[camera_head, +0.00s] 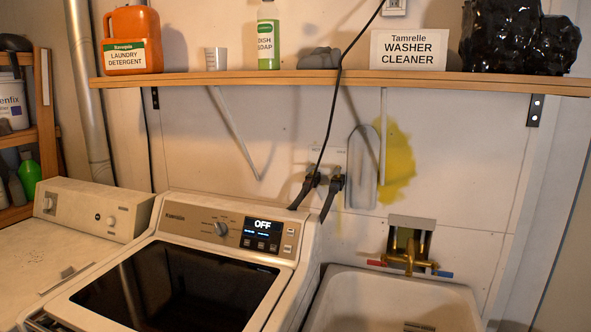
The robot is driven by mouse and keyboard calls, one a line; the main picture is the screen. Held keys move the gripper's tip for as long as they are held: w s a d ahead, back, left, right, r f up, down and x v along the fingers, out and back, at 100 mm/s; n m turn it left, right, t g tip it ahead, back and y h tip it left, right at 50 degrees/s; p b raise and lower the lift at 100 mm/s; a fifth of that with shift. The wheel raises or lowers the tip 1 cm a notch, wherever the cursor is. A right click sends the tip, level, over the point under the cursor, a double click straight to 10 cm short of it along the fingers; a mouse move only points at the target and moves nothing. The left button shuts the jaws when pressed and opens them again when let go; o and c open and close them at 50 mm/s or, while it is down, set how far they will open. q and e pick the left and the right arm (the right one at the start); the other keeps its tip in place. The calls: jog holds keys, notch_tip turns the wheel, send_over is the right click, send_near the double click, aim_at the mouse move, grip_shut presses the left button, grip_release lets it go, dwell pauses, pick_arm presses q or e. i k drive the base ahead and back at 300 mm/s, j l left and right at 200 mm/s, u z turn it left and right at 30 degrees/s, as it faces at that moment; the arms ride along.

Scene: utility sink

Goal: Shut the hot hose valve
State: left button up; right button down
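Two dark hose connections come out of the wall behind the washer's right end, a left one (312,180) and a right one (337,183). Their black hoses run down behind the washer. Faint lettering shows on the wall plate (317,156) above them, too small to read surely, so I cannot tell which is hot. Whether either valve is open or shut is also unclear. Neither of my grippers is in view.
The washer (231,222) with its OFF display stands before the hoses. A white sink (395,285) with a brass faucet (408,252) and red and blue handles is at right. A black cord (341,75) hangs past the wooden shelf (230,78), which holds bottles and boxes.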

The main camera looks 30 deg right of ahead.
aim_at(312, 169)
jog(key=i+l, duration=0.1)
jog(key=l, duration=0.7)
jog(key=i+l, duration=0.15)
jog(key=l, duration=0.25)
